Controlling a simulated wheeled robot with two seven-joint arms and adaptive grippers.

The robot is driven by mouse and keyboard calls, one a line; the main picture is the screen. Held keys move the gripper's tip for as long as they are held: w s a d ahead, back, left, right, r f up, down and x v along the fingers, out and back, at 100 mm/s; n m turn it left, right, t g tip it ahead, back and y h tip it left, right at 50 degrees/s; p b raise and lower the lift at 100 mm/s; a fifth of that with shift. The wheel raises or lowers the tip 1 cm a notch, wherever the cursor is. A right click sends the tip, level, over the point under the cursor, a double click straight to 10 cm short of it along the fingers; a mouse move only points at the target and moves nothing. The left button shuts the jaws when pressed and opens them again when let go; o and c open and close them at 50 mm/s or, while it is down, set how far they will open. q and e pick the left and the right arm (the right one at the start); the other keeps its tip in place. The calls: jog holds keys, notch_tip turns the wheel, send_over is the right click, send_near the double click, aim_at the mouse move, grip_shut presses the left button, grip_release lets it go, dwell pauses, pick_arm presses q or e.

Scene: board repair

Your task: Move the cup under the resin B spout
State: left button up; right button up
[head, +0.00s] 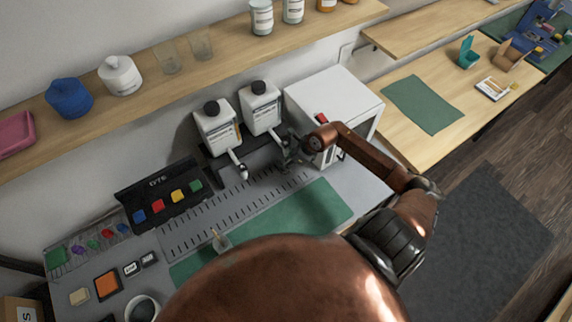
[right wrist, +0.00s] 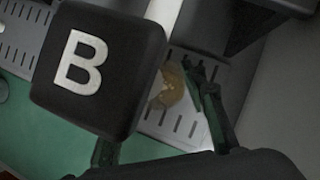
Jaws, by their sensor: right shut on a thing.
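In the head view, my right gripper (head: 292,152) is beside the right of two white resin bottles (head: 260,108), close to the white box. In the right wrist view, its dark fingers (right wrist: 160,122) are around a cup, which is mostly hidden. A tan, see-through round part of the cup (right wrist: 172,88) shows beside the far finger. The other resin bottle (head: 216,130) has a pale spout tip. My left gripper is not in view.
A white box (head: 335,98) stands close right of the bottles. A slotted plate (head: 205,222) and green mat (head: 315,210) lie in front. A small clear container with a stick (head: 221,241) stands near the mat. A black color rack (head: 165,200) is left.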

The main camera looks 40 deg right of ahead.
jog(key=shift+f, duration=1.2)
jog(key=shift+f, duration=0.15)
jog(key=o, duration=1.2)
jog(key=shift+c, duration=0.2)
jog(key=v, duration=1.2)
